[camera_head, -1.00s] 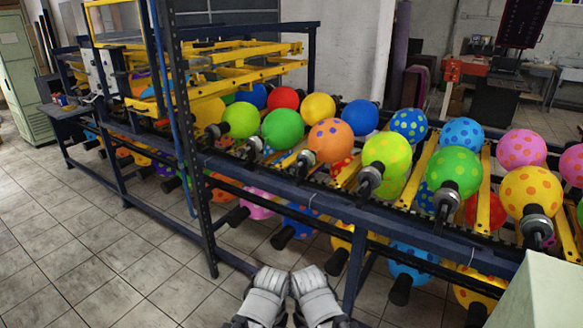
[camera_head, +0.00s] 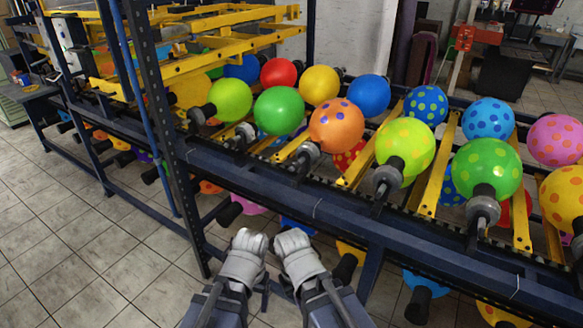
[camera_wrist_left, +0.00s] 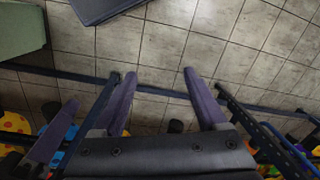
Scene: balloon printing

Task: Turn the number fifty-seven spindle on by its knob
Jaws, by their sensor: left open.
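Balloons sit on spindles along the rack, with black ends and grey metal collars on its near side. Collars show under the orange balloon (camera_head: 338,122), the yellow-green dotted balloon (camera_head: 405,143) and the green dotted balloon (camera_head: 489,165). No spindle number is readable, so I cannot tell which is fifty-seven. My left gripper (camera_head: 250,241) is low in front of the rack, apart from the spindles. In the left wrist view its fingers (camera_wrist_left: 160,90) are spread, with nothing between them. My right gripper (camera_head: 292,240) is close beside it; its jaw state is unclear.
The rack's dark blue front rail (camera_head: 290,190) runs between my grippers and the balloons. A blue-black upright post (camera_head: 170,130) stands left of them. Black lower spindle ends (camera_head: 344,268) stick out below the rail. Tiled floor (camera_head: 90,240) at the left is clear.

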